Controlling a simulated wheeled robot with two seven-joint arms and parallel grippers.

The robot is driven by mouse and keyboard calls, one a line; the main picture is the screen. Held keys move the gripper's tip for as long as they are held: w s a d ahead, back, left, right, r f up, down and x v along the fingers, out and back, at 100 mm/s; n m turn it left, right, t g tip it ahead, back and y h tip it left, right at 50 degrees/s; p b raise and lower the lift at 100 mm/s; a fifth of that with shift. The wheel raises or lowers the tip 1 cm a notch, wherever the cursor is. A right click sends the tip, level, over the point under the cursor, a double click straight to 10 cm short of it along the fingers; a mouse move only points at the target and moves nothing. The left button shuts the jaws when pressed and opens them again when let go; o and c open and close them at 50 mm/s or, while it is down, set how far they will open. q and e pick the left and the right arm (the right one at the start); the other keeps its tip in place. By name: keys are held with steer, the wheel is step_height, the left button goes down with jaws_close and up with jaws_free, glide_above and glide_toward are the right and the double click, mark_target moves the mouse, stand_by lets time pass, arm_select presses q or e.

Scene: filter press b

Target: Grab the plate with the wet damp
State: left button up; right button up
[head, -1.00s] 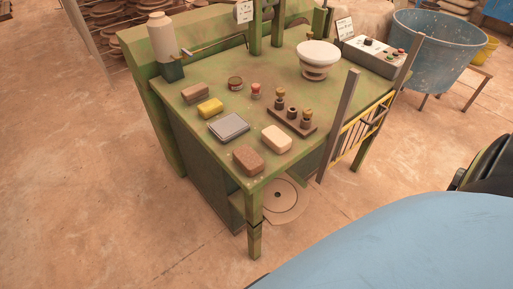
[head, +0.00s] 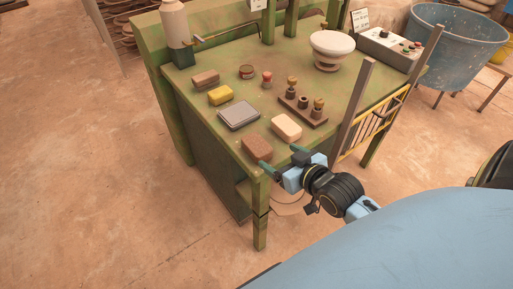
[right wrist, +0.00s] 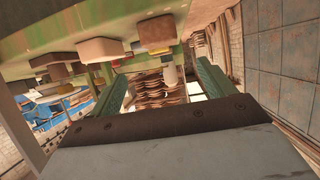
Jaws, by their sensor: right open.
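A flat grey rectangular plate (head: 239,115) lies on the green table (head: 215,132), towards its left front part. A white shallow dish (head: 332,43) sits on a small round stand farther back. I cannot tell from sight which thing is wet or damp. My right gripper (head: 279,157) is open at the table's front corner, beside a brown block (head: 257,148) and a cream block (head: 287,127). Its fingers are spread and empty in the right wrist view (right wrist: 162,78). My left gripper is not in view.
A yellow sponge-like block (head: 220,95), another brown block (head: 206,79), a red-topped piece (head: 267,79) and a peg rack (head: 303,108) stand close together. A grey upright post (head: 358,108) and yellow guard (head: 372,128) rise at the right edge. A control box (head: 388,48) stands behind.

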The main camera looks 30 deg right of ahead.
steer(key=b, duration=0.1)
glide_toward(256, 149)
steer(key=w, duration=0.1)
steer(key=w+r, duration=0.1)
steer(key=w, duration=0.1)
steer(key=shift+w+d+r, duration=0.1)
steer(key=shift+w+r, duration=0.05)
steer(key=shift+w, duration=0.1)
steer(key=shift+w+f, duration=0.2)
steer(key=shift+w, duration=0.3)
steer(key=b+x, duration=0.1)
steer(key=x, duration=0.3)
steer(key=shift+w+f, duration=0.1)
steer(key=shift+f, duration=0.15)
steer(key=shift+w+f+b, duration=0.15)
steer(key=shift+w+b, duration=0.15)
steer(key=shift+w, duration=0.05)
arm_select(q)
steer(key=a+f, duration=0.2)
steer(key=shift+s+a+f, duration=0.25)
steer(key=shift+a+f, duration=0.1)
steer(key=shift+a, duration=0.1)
arm_select(e)
steer(key=shift+c, duration=1)
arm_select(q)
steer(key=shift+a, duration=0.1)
arm_select(e)
steer(key=c, duration=1.2)
